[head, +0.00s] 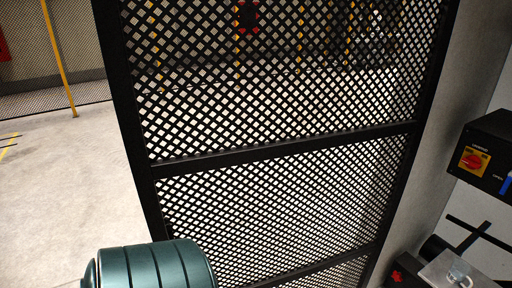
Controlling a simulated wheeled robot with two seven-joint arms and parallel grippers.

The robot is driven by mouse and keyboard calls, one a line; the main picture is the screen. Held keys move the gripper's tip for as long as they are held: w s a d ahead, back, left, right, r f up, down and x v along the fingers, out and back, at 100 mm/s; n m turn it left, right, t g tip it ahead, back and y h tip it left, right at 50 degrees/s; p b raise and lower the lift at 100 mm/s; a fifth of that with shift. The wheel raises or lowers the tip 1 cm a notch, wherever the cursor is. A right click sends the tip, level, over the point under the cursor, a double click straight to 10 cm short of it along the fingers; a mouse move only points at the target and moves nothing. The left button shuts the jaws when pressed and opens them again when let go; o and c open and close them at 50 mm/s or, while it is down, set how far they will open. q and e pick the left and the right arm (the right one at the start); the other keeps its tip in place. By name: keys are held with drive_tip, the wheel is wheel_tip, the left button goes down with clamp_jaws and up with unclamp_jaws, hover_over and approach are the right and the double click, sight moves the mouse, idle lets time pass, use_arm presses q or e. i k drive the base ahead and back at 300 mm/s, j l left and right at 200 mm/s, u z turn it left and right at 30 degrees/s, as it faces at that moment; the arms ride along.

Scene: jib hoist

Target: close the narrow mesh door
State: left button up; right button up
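The narrow mesh door (285,148) fills the middle of the head view. It has a black frame, dark diamond mesh and black crossbars. Its left frame edge (130,110) stands clear, with open floor visible to the left of it, so it appears to stand open. Its right edge runs along a grey wall or post (432,150); hinges are not visible. The bottom of the door is cut off by the picture edge. No handle can be made out. Neither of my grippers can be seen.
A teal ribbed cylinder (155,265) is in front of the door's lower left. A black switch box (490,150) with a red-and-yellow rotary switch (473,161) is at right. A yellow post (61,60) stands on the open floor (60,180) at left.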

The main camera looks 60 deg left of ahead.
sight(110, 24)
drive_tip(key=k+j+z, duration=0.2)
drive_tip(key=k+j, duration=0.3)
drive_tip(key=k+j+z, duration=0.2)
drive_tip(key=k+j, duration=0.25)
drive_tip(key=k, duration=0.25)
drive_tip(key=k+j+z, duration=0.1)
drive_tip(key=j, duration=0.3)
drive_tip(key=k+j+z, duration=0.1)
drive_tip(key=j, duration=0.25)
drive_tip(key=k+j, duration=0.2)
drive_tip(key=j, duration=0.15)
drive_tip(key=k+j+z, duration=0.15)
drive_tip(key=j, duration=0.2)
drive_tip(key=k+j+z, duration=0.1)
drive_tip(key=j, duration=0.25)
drive_tip(key=j+z, duration=0.15)
drive_tip(key=j, duration=1.45)
